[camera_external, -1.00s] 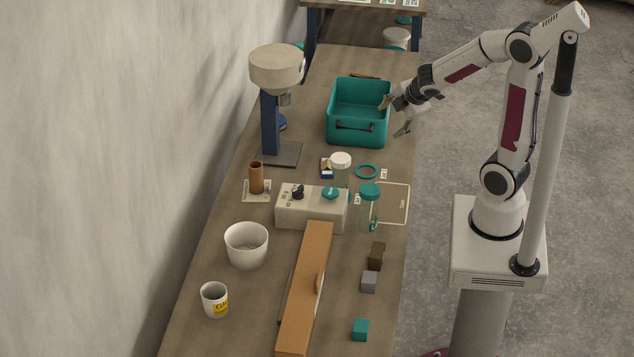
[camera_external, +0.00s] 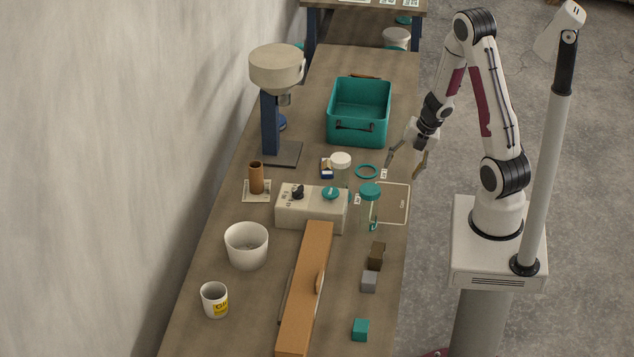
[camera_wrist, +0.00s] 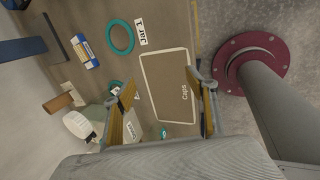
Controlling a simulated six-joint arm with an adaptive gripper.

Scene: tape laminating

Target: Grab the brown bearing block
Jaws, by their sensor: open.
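The brown bearing block (camera_external: 376,256) is a small dark brown piece on the right side of the table in the external view, just behind a grey block (camera_external: 369,282). I cannot make it out in the wrist view. My gripper (camera_external: 405,170) is open and empty, above the table's right edge, farther back than the brown block and well apart from it. In the wrist view my gripper (camera_wrist: 163,118) has its fingers spread, with the outlined "Caps" area (camera_wrist: 168,86) of the table showing beyond them.
A teal block (camera_external: 361,329) lies nearer the front. A jar with a teal lid (camera_external: 369,207) stands beside a beige control box (camera_external: 296,209), left of the Caps area. A long orange-brown bar (camera_external: 305,290) lies left of the blocks. A teal bin (camera_external: 359,138) stands behind.

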